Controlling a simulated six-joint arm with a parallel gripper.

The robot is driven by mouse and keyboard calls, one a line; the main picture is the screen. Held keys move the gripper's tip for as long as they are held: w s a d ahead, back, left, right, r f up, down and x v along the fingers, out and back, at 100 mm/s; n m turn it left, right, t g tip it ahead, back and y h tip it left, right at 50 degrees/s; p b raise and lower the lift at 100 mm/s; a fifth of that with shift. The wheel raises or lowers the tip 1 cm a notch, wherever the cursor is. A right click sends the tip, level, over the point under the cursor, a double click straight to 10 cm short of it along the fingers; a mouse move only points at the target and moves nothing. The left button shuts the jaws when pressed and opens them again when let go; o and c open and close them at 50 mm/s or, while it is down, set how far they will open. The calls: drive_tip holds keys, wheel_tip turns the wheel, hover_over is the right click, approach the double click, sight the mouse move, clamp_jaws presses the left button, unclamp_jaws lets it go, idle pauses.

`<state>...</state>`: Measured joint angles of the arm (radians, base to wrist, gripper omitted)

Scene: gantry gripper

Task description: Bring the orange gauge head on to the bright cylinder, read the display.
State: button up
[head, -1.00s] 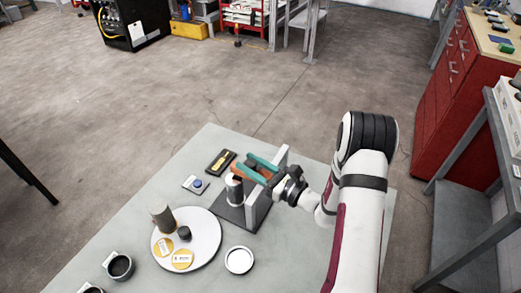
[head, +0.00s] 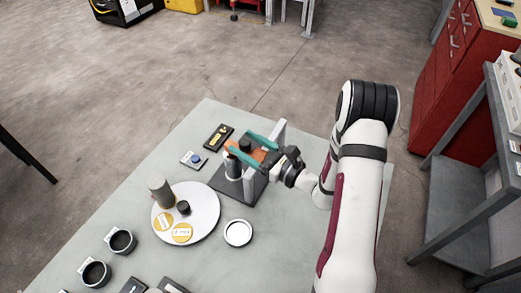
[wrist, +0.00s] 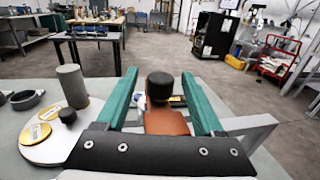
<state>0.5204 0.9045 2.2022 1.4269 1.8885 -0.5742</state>
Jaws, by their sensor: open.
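The orange gauge head (head: 262,155) has a dark round cap on top. It lies between the two teal fingers of my gripper (head: 240,147), which stand open on either side of it. In the wrist view the gauge head (wrist: 166,122) sits between the spread fingers. I cannot make out a lit display.
A white round plate (head: 205,200) holds a grey cylinder, a dark knob and yellow discs. A white dish (head: 238,233), a blue-button box (head: 194,159) and a dark case (head: 218,137) are nearby. Black cups (head: 121,242) stand front left.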

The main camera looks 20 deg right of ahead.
drive_tip(key=v, duration=1.5)
drive_tip(key=s+a+r+n+g+y, duration=0.2)
drive_tip(key=s+a+r+n+g, duration=0.15)
drive_tip(key=a+n+g, duration=0.4)
drive_tip(key=s+a+r+n+g+y, duration=0.1)
drive_tip(key=s+a+r+n+g, duration=0.2)
drive_tip(key=s+a+n+g, duration=0.45)
drive_tip(key=s+d+r+n+h, duration=0.1)
drive_tip(key=s+n+h, duration=0.6)
drive_tip(key=h, duration=0.4)
drive_tip(key=shift+s+n, duration=0.4)
drive_tip(key=shift+n, duration=0.4)
